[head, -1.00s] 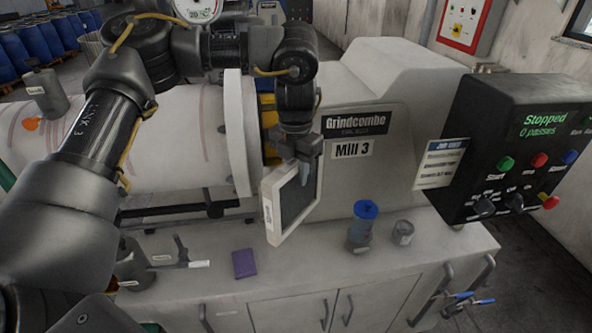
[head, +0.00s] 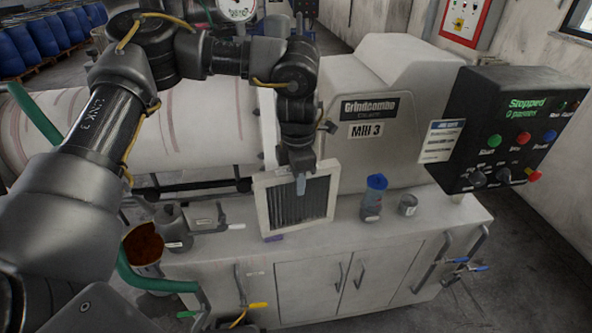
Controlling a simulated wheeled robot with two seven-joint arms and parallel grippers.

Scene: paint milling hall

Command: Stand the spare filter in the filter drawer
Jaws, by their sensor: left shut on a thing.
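My left gripper (head: 299,178) is shut on the top edge of a square filter (head: 262,208) with a pale frame and dark pleats. The filter hangs upright in front of the mill, near the front edge of the bench top (head: 455,222). I cannot tell whether its lower edge touches the bench. No open filter drawer shows; the bench front below has closed cabinet doors (head: 310,290). My right gripper is not in view.
A bucket (head: 146,250), green hose (head: 145,283) and valves are at left. The control box (head: 510,140) reads Stopped.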

